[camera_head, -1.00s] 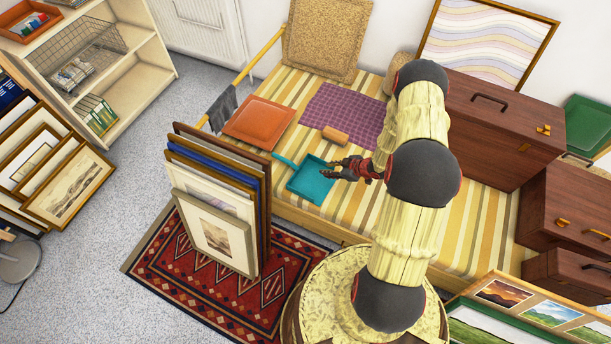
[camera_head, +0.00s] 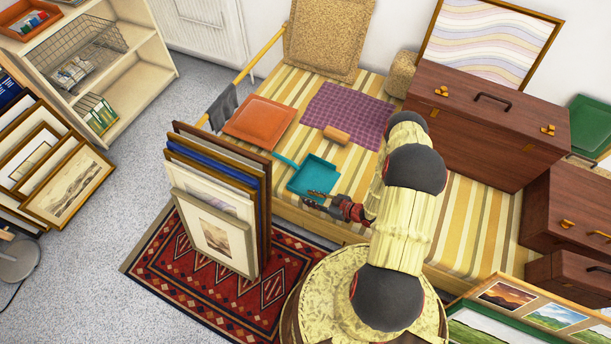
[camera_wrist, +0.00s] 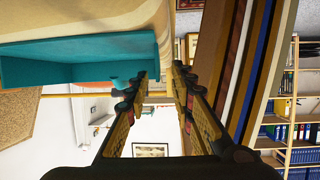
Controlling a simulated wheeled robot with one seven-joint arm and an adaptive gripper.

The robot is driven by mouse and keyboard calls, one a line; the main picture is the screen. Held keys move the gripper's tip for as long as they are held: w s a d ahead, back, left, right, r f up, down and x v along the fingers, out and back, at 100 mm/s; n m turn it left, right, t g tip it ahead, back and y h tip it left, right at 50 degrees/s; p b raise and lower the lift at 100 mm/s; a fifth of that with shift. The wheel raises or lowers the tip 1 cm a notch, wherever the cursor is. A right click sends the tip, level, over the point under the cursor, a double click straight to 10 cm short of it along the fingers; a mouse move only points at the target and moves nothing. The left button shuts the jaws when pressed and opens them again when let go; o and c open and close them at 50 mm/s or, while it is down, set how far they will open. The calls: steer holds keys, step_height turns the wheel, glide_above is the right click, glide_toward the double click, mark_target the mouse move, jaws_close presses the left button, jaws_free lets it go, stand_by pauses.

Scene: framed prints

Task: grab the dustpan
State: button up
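The teal dustpan (camera_head: 317,174) lies on the striped cover of the low bed or bench, its handle (camera_head: 286,160) pointing to the upper left. The dustpan (camera_wrist: 75,62) fills the upper left of the wrist view, beside the left finger. I cannot tell whether that finger touches it.
A stack of framed prints (camera_head: 215,215) stands on the red rug, left of my gripper. A wooden-handled brush or block (camera_head: 336,135), an orange tray (camera_head: 259,121) and a purple mat (camera_head: 348,112) lie behind the dustpan. Brown cases (camera_head: 485,120) stand at the right.

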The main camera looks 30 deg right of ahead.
mark_target(303, 194)
steer(key=b+x, duration=0.1)
steer(key=x, duration=0.3)
steer(key=shift+w+r, duration=0.15)
steer(key=shift+c, duration=0.7)
steer(key=c, duration=0.4)
jaws_close()
